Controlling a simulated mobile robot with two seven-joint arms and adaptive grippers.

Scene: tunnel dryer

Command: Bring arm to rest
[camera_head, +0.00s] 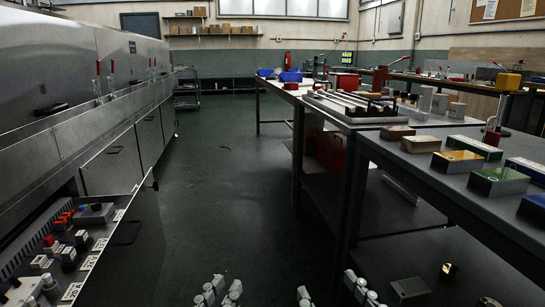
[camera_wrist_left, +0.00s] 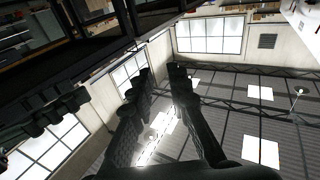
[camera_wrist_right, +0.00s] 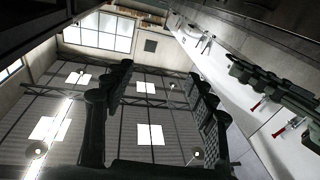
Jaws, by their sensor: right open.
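My left gripper (camera_head: 221,291) shows at the bottom edge of the head view, low over the dark floor of the aisle. In the left wrist view its dark fingers (camera_wrist_left: 161,95) stand partly apart, with a narrow gap and nothing between them. My right gripper (camera_head: 332,292) is at the bottom edge of the head view, right of the left one. In the right wrist view its fingers (camera_wrist_right: 158,105) are wide apart and empty. Both wrist views look up at the ceiling and windows. Most of both arms is hidden from the head view.
A long steel dryer (camera_head: 110,120) lines the left side, with an open drawer of labelled parts (camera_head: 75,240). A dark workbench (camera_head: 425,165) with several coloured blocks stands on the right. The green aisle floor (camera_head: 215,170) between them is clear; a trolley (camera_head: 186,88) stands far back.

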